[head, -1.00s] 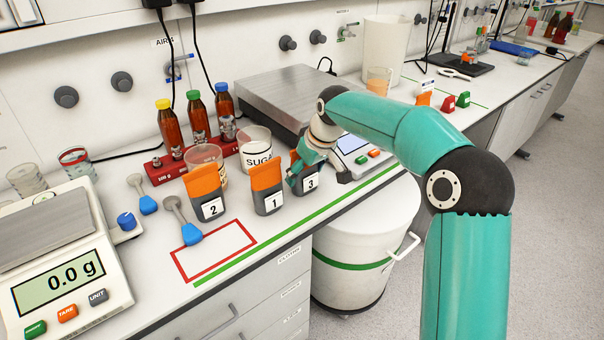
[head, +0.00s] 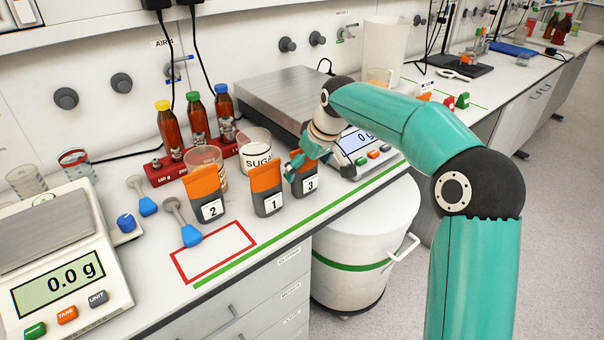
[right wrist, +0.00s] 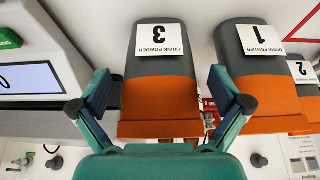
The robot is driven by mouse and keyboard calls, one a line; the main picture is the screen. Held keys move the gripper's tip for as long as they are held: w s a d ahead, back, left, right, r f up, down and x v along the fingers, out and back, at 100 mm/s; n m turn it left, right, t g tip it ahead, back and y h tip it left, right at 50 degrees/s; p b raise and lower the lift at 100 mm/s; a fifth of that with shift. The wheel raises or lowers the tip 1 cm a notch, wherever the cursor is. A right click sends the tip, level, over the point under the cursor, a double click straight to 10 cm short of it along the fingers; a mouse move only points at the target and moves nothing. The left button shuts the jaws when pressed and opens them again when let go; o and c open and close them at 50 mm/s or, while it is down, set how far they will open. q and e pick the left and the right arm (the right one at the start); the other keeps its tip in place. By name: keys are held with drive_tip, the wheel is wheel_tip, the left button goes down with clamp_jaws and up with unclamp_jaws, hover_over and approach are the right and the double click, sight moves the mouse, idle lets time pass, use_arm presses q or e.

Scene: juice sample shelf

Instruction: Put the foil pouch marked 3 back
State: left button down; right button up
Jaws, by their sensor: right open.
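The foil pouch marked 3 (head: 309,186), grey with an orange top, stands upright on the bench at the right end of a row with pouch 1 (head: 267,192) and pouch 2 (head: 207,195). My right gripper (head: 303,170) is at its upper part, which it partly hides. In the right wrist view pouch 3 (right wrist: 160,97) appears upside down between the open fingers of my right gripper (right wrist: 160,88), with a gap on the left. The right finger is close to pouch 3, on the side of pouch 1 (right wrist: 255,75); contact is unclear. My left gripper is not in view.
An empty red outline (head: 213,252) is marked on the bench, with a green line (head: 290,235) along the front. A sugar beaker (head: 256,153) and bottles (head: 197,120) stand behind the pouches. A scale (head: 362,148) is to the right, a white bin (head: 362,235) below.

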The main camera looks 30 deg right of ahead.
drive_tip(key=v, duration=0.9)
drive_tip(key=shift+r+p, duration=0.25)
drive_tip(key=shift+p, duration=0.1)
drive_tip(key=shift+s, duration=0.1)
